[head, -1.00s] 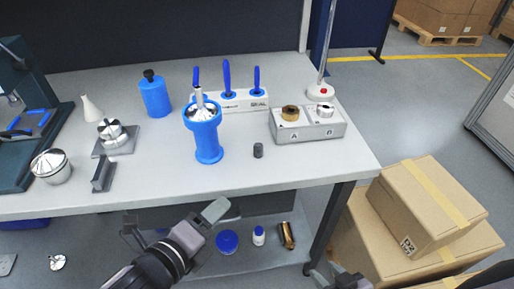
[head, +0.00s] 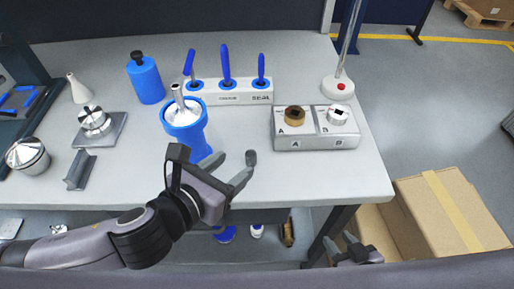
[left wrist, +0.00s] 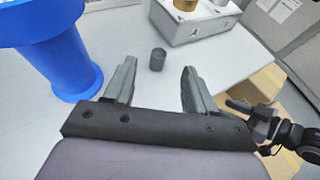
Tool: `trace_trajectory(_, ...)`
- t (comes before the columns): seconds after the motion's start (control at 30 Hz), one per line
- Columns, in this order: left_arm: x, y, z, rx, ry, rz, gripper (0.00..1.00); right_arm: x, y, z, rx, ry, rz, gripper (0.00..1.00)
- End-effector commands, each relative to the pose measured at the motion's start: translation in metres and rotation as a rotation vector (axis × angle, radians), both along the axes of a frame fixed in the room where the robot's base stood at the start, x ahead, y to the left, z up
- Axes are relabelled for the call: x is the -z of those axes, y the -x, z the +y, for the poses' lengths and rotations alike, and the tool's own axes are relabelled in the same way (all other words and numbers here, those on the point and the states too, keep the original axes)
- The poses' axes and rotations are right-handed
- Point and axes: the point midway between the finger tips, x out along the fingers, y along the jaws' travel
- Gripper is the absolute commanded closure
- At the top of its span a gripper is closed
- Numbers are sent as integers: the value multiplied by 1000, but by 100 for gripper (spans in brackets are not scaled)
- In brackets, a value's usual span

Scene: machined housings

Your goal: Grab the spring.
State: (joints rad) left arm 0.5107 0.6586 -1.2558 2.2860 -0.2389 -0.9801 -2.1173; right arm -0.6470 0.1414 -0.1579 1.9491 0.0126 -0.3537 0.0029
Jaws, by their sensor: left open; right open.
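A small dark grey cylinder (head: 251,157), likely the spring, stands on the bench near its front edge; its coils are too small to make out. In the left wrist view the spring (left wrist: 157,60) stands beyond the fingertips, between their lines. My left gripper (head: 214,166) is open and empty, just short of the spring. Its two fingers also show in the left wrist view (left wrist: 156,77). My right gripper (head: 352,245) is open and empty, low beyond the bench's front right, away from the spring.
A blue stand (head: 197,142) with a metal part is close to the left gripper. A grey A/B block (head: 315,142) is right of the spring. A white rack (head: 235,98) with blue-handled tools stands behind. Cardboard boxes (head: 455,215) are at right.

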Motion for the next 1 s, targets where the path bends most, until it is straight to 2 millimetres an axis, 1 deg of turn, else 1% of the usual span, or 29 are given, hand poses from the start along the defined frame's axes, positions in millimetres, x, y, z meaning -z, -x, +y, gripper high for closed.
trace_trajectory(0.33,14,-21,-14,-1,2,2,44,2,1,1,-1,-2,2,57)
trace_trajectory(0.47,24,-34,-22,-1,2,2,44,2,1,1,-1,-1,3,57)
trace_trajectory(0.6,30,-45,-30,-1,2,0,44,3,1,1,-1,-1,3,57)
trace_trajectory(0.73,32,-50,-33,0,2,1,44,3,1,1,-1,-1,3,57)
trace_trajectory(0.97,33,-51,-34,0,2,1,44,3,2,1,-1,-1,3,57)
trace_trajectory(1.0,33,-51,-34,0,2,1,54,3,2,1,-1,-1,3,57)
